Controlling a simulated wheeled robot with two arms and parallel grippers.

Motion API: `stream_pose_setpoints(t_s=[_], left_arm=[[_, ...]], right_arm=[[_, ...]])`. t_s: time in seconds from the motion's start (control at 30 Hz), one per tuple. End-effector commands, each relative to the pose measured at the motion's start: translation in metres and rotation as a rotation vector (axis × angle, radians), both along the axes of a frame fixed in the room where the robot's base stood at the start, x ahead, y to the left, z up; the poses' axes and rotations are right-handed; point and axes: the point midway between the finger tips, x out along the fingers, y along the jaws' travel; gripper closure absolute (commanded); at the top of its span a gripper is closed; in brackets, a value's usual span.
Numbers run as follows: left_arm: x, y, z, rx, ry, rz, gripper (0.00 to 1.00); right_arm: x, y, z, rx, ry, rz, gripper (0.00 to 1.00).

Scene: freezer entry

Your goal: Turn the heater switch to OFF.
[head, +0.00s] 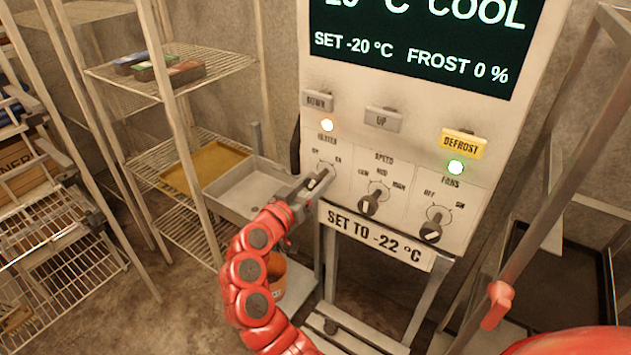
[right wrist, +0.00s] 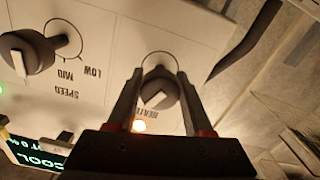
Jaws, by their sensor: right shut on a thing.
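The heater switch is a dark rotary knob with a white pointer mark, on the grey control panel (head: 345,100). It is largely covered by my right gripper (head: 318,182) in the head view. In the right wrist view the heater knob (right wrist: 158,88) lies between the two fingers of my right gripper (right wrist: 157,100), which is shut on it. The heater lamp (head: 327,125) above the knob is lit, and it shows in the right wrist view (right wrist: 139,126). Which label the pointer faces I cannot tell. My left gripper is not in view.
The speed knob (head: 369,203) and fans knob (head: 431,232) sit to the right of the heater knob. The fans lamp (head: 456,167) is lit green. Above are buttons, including a yellow defrost button (head: 463,143). A wire shelf (head: 215,65) stands at the left.

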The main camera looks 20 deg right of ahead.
Motion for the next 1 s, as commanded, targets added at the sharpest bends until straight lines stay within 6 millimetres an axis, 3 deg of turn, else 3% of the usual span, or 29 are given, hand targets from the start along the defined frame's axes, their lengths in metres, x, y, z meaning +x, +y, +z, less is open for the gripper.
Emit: stream_pose_setpoints(t_s=[1.0], left_arm=[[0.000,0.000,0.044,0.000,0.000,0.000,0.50]], right_arm=[[0.000,0.000,0.004,-0.554,0.707,-0.001,1.00]])
